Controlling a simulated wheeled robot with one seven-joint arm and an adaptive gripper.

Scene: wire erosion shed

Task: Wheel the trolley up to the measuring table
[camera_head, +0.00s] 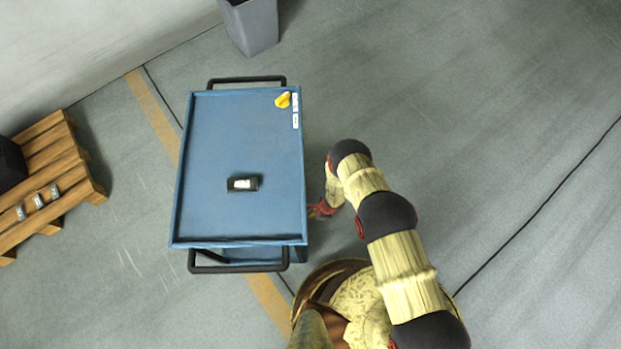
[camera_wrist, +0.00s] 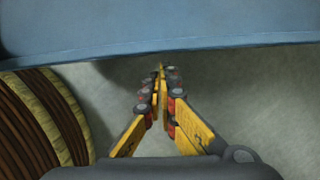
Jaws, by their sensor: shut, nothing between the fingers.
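The blue trolley (camera_head: 240,135) stands on the floor left of my arm, with a black handle bar at its far end (camera_head: 246,80) and another at its near end (camera_head: 238,268). A dark box with a white label (camera_head: 243,184) and a small yellow item (camera_head: 283,100) lie on its top. My gripper (camera_head: 318,209) is low beside the trolley's right side, partly hidden by my arm. In the wrist view my gripper (camera_wrist: 161,75) is shut and empty, its tips close to the trolley's blue side (camera_wrist: 190,35); whether they touch I cannot tell. No measuring table is in view.
A wooden pallet (camera_head: 45,180) with small metal pieces and a dark object lies at the left. A grey bin (camera_head: 250,25) stands beyond the trolley near the pale wall (camera_head: 90,40). A yellow floor line (camera_head: 152,110) runs under the trolley. The floor to the right is clear.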

